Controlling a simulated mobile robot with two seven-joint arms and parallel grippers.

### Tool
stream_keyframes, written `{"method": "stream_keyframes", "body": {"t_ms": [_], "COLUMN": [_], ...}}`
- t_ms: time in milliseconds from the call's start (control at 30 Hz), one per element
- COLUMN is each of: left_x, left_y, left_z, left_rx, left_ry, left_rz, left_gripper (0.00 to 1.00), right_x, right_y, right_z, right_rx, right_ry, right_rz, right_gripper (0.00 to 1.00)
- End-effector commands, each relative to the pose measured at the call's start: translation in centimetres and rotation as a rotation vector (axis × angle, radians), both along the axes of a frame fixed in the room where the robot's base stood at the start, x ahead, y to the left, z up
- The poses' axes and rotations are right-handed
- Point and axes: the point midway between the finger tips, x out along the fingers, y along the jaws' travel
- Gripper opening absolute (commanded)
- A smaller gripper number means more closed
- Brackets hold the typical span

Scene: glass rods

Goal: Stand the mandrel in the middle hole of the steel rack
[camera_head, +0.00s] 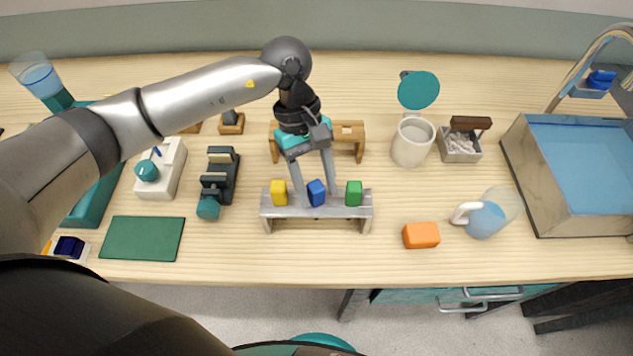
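The steel rack (290,211) stands near the front middle of the table. A yellow block-like piece (279,193), a blue one (316,192) and a green one (354,193) sit along its top, with the blue one in the middle. I cannot tell which piece, if any, is the mandrel; no shafts show clearly below the pieces. My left gripper (318,194) points down over the rack's middle. Its fingers are spread on either side of the blue piece, apparently with gaps. My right gripper is not in view.
A wooden rack (350,132) with holes stands behind, partly hidden by my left gripper. A dark clamp-like device (220,176) is left. Table front right of the rack is partly clear.

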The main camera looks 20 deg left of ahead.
Motion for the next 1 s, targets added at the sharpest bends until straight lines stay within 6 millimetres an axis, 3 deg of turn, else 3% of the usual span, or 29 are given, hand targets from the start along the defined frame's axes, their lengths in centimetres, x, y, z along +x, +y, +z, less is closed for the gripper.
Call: {"method": "stream_keyframes", "body": {"t_ms": [100, 467, 567, 1000], "left_x": [0.0, 0.3, 0.7, 3.4], "left_y": [0.0, 0.2, 0.6, 3.4], "left_z": [0.0, 0.7, 2.0, 11.2], "left_rx": [0.000, 0.000, 0.000, 0.000], "left_ry": [0.000, -0.003, -0.004, -0.003], "left_rz": [0.000, 0.001, 0.001, 0.002], "left_gripper": [0.68, 0.68, 0.68, 0.68], "right_x": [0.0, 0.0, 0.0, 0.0], "right_y": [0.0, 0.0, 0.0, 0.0], "right_z": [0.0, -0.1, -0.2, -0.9], "right_rx": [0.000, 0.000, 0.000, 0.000], "right_ry": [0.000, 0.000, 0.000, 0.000], "right_rz": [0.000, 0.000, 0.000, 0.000], "right_gripper": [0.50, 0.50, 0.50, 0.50]}}
